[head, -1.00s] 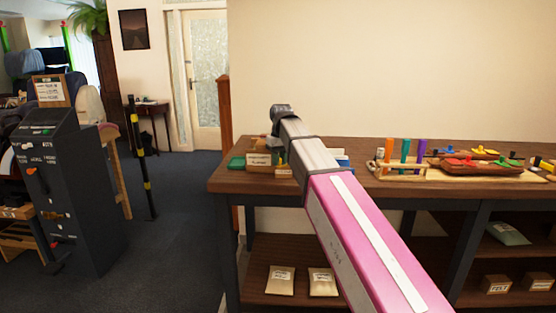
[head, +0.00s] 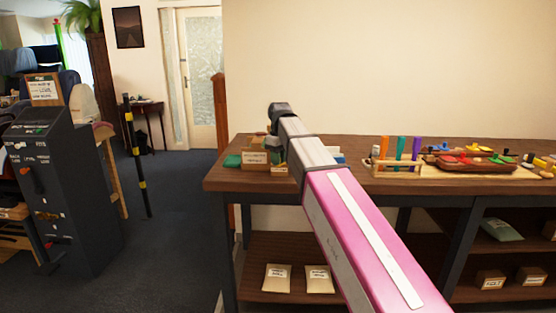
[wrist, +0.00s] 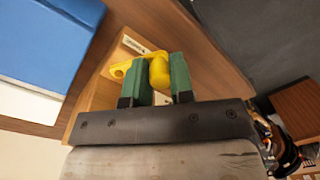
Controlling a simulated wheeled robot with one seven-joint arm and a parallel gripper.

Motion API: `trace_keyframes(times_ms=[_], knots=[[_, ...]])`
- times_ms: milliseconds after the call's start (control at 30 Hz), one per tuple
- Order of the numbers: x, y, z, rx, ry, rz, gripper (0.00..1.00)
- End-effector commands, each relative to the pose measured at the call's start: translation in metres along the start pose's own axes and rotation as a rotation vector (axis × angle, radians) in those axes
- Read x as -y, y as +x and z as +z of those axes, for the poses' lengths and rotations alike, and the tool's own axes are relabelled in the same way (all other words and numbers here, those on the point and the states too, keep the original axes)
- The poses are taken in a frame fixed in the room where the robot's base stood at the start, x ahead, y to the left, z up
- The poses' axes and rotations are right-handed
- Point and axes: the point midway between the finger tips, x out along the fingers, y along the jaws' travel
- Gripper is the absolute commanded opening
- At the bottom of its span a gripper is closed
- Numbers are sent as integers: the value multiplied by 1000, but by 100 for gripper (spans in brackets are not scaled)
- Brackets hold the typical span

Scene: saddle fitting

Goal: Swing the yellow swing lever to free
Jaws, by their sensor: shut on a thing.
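The yellow swing lever (wrist: 158,70) shows in the wrist view as a rounded yellow knob with a flat yellow arm reaching left to a holed end. It sits over a pale wooden block (wrist: 103,92) with a small white label. The green fingers of my gripper (wrist: 164,70) are on either side of the knob and shut on it. Part of the knob is hidden between the fingers. In the head view, my arm reaches to the left end of the bench, and the lever cannot be made out there.
The wooden bench (head: 330,200) holds a labelled block (head: 255,159), a rack with coloured handles (head: 400,166) and a tray of coloured parts (head: 478,163). A dark control cabinet (head: 60,200) stands at the left. A blue object (wrist: 45,40) is near my gripper.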

Motion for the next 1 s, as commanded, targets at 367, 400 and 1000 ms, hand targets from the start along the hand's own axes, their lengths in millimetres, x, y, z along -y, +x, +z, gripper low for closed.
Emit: trace_keyframes(times_ms=[367, 400, 1000], knots=[[0, 0, 0, 1, 1, 0, 32], [0, 0, 0, 1, 1, 0, 32], [-1, -53, -1, -1, 1, 1, 32]])
